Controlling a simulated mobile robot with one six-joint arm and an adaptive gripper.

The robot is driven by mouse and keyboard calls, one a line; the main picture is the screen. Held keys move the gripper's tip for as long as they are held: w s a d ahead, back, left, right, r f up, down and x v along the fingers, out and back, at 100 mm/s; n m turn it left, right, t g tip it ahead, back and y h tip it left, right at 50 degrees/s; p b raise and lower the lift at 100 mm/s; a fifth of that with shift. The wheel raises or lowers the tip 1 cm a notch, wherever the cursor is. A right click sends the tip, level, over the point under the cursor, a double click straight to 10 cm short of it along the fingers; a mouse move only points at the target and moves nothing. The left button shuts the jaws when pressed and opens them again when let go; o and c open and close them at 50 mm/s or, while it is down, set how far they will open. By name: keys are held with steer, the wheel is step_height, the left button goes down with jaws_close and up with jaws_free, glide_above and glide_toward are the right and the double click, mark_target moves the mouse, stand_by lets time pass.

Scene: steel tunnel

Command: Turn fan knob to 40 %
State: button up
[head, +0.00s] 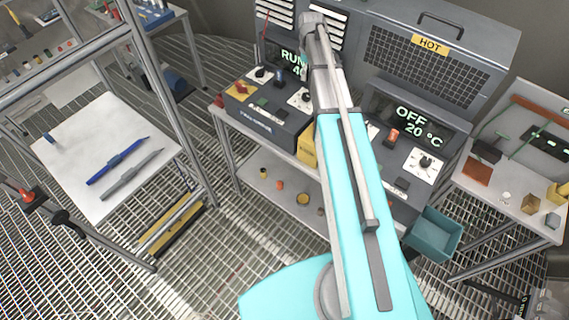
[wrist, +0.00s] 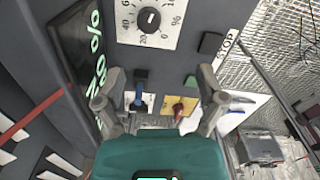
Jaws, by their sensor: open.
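The fan knob (wrist: 149,20) is black, on a white dial marked in %, at the top of the wrist view. In the head view its dial (head: 302,98) shows beside my arm. I cannot read its pointer surely. The display (wrist: 80,55) also shows sideways in the wrist view. My gripper (wrist: 160,78) is open and empty, with its fingers apart above the panel. The knob lies beyond the fingertips, not between them. In the head view my arm hides the fingers.
Near the fingers are a blue lever (wrist: 138,98), a red knob (wrist: 178,108), a green button (wrist: 190,81) and a black button (wrist: 210,43). Right stands a heater marked HOT (head: 430,45), its display (head: 413,122) reading OFF, 20 °C.

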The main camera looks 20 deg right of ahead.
steer(key=s+a+f+m+b, duration=0.1)
steer(key=s+a+f+b, duration=0.2)
steer(key=s+a+f+m+b, duration=0.2)
steer(key=s+f, duration=0.1)
steer(key=s, duration=0.1)
steer(key=s+a+f+m+b, duration=0.1)
steer(key=s+a+f+b, duration=0.2)
steer(key=s, duration=0.1)
steer(key=shift+a+b, duration=0.3)
steer(key=s+a+f+m+b, duration=0.5)
steer(key=s+a+f+b, duration=0.2)
steer(key=s, duration=0.5)
steer(key=shift+s+f+b, duration=0.35)
steer(key=shift+f+b, duration=0.9)
steer(key=shift+f, duration=0.05)
steer(key=shift+s+a+f+m, duration=0.1)
steer(key=shift+s+m, duration=0.1)
steer(key=shift+m, duration=0.1)
